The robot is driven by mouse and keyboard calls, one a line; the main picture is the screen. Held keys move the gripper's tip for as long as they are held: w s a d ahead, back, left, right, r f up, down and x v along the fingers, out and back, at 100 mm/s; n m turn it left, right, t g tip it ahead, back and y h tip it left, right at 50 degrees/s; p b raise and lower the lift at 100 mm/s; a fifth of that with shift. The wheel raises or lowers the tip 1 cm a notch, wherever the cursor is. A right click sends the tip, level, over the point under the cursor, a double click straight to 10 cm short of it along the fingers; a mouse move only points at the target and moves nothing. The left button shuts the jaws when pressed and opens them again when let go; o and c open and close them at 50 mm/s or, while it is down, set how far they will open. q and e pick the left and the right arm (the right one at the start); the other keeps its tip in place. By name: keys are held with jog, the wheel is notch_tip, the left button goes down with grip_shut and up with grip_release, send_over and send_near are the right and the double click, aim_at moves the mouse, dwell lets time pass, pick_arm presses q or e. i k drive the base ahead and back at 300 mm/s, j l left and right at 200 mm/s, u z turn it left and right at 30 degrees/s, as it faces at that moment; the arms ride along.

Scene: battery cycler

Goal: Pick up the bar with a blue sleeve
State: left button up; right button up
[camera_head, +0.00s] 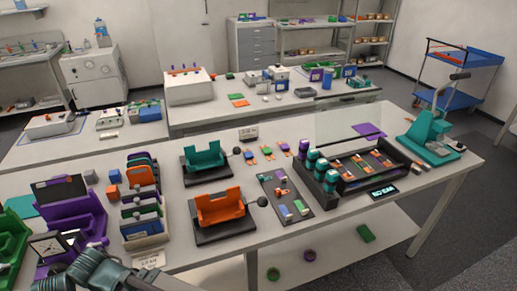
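I cannot single out a bar with a blue sleeve with certainty at this size. The dark mat (269,188) holds a few small coloured pieces. A black tray (346,184) to its right holds several orange and dark pieces. A grey part of my arm (100,271) shows at the lower left. No fingers of either gripper can be made out.
Teal (205,162) and orange (219,207) holders on black bases stand left of the mat. A rack of upright coloured plates (143,205) and purple bins (77,218) stand further left. A teal press (425,132) stands right.

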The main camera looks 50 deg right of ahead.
aim_at(248, 155)
jog(key=k+l, duration=0.15)
jog(key=l, duration=0.2)
jog(key=k+l, duration=0.15)
jog(key=l, duration=0.2)
jog(key=k+l, duration=0.15)
jog(key=l, duration=0.2)
jog(key=k+l, duration=0.15)
jog(key=l, duration=0.2)
jog(key=k+l, duration=0.1)
jog(key=l, duration=0.3)
